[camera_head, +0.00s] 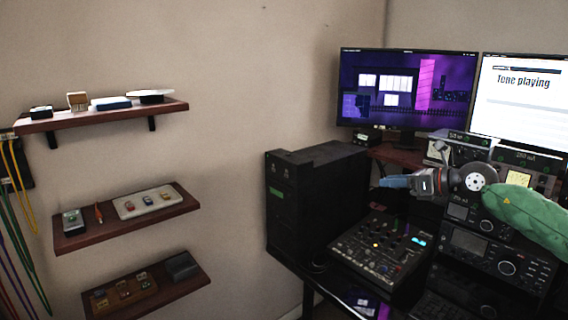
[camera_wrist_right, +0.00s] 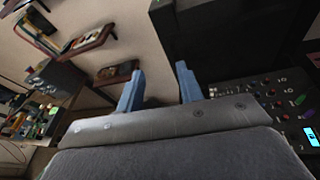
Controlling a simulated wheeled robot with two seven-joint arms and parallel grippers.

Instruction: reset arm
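My right gripper (camera_head: 392,182) reaches in from the right of the head view, its arm in a green sleeve. It hangs above the mixer panel (camera_head: 378,246), in front of the stacked radio units (camera_head: 500,255). In the right wrist view its two blue fingers (camera_wrist_right: 160,88) stand apart with nothing between them. The mixer panel, with small coloured knobs and a lit cyan display, also shows at the right of the wrist view (camera_wrist_right: 285,108). My left gripper is in neither view.
A black cabinet (camera_head: 318,200) stands left of the mixer. Two monitors (camera_head: 405,88) stand behind the desk. Three wall shelves (camera_head: 125,228) at the left hold small items, with coloured cables (camera_head: 22,215) hanging beside them. The space between shelves and cabinet is clear.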

